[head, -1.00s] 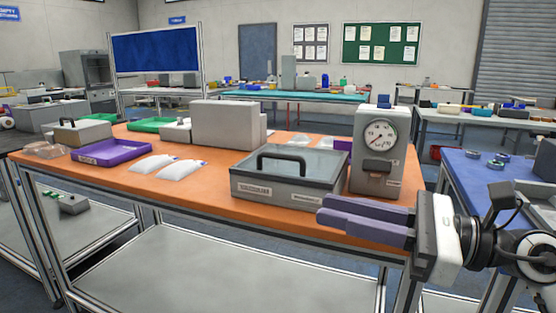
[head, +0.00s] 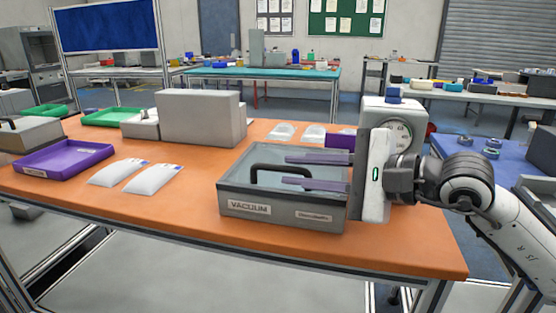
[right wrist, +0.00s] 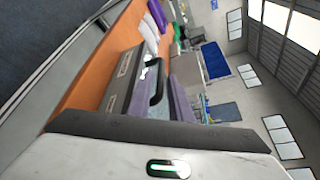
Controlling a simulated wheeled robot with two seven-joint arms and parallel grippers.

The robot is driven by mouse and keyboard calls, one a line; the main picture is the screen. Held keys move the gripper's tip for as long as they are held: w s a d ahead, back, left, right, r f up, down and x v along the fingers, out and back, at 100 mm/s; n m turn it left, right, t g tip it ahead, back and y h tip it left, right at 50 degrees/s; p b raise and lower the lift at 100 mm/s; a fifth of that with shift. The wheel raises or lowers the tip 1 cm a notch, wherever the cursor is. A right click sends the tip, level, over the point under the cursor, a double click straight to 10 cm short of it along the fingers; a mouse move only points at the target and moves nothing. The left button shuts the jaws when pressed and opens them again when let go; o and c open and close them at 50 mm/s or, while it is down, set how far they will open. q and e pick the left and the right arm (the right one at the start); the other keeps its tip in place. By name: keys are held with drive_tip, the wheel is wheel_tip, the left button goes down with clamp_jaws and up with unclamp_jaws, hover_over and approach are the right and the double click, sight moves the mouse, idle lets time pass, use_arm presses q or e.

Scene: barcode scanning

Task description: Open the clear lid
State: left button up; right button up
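The vacuum desiccator box (head: 245,207) is grey with a clear lid (head: 240,162) that lies shut on top. A black arched handle (head: 256,172) stands on the lid; it also shows in the right wrist view (right wrist: 157,76). My right gripper (head: 285,169) comes in from the right, with its two purple-grey fingers apart over the lid's right half. The fingers reach along the handle's right part and overlap it in the head view. I cannot tell whether they touch it. My left gripper is not in view.
A gauge unit (head: 400,115) stands behind my right gripper. A grey block (head: 195,118) stands behind the box to the left. Two white pouches (head: 153,179) and a purple tray (head: 60,158) lie left. The orange table's (head: 400,255) front right is clear.

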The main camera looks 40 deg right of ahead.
sight(287, 169)
drive_tip(key=shift+x, duration=2.3)
drive_tip(key=shift+c, duration=0.5)
clamp_jaws()
